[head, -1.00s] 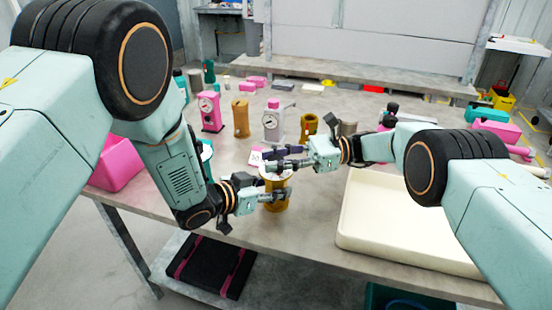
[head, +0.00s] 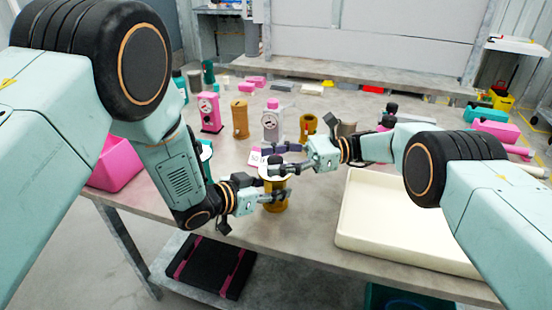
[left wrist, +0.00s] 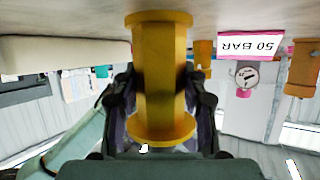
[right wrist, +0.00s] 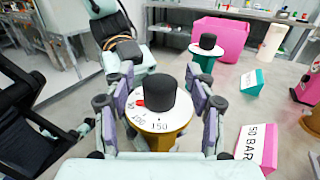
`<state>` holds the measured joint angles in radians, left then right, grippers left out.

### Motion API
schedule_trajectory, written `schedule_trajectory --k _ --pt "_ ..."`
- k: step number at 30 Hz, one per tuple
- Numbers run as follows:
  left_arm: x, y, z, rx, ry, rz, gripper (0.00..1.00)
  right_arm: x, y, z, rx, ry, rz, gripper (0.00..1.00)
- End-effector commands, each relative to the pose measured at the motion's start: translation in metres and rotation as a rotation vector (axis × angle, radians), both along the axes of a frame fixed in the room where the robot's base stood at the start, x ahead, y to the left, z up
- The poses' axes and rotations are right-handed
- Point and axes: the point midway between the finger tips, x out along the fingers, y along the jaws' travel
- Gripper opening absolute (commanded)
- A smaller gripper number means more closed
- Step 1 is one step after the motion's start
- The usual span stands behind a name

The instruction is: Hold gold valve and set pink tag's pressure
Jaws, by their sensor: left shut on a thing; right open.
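The gold valve (head: 277,204) stands upright near the table's front edge. My left gripper (left wrist: 160,100) is shut on its gold body from both sides. The valve's top has a white dial (right wrist: 160,122) with a black knob (right wrist: 161,92); 100 and 150 are legible, and a red mark shows at the knob's left. My right gripper (right wrist: 161,105) is open, its fingers on either side of the knob, with gaps visible. The pink-edged tag (right wrist: 258,145) reads 50 BAR and stands beside the valve; it also shows in the left wrist view (left wrist: 251,46).
A cream tray (head: 400,245) lies to the right of the valve. A pink gauge unit (head: 210,112), a brown cylinder (head: 240,118) and a grey gauge unit (head: 271,122) stand behind.

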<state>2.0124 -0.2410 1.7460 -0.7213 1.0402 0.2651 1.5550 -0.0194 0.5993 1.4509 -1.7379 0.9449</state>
Motion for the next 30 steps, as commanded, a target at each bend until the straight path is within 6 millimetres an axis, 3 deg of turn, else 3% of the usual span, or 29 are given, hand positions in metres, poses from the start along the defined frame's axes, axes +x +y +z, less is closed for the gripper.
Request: schedule_trajectory --k 8,21,30 --pt "-0.002 0.0 -0.003 0.003 0.007 0.0 0.0 0.0 0.0 0.017 0.0 -0.001 0.0 0.56" --pt "-0.002 0.0 -0.003 0.004 0.006 0.0 0.0 0.0 0.0 0.089 0.0 -0.001 0.0 0.56" --pt "-0.002 0.0 -0.003 0.004 0.006 0.0 0.0 -0.001 0.0 0.1 0.0 0.0 0.0 0.56"
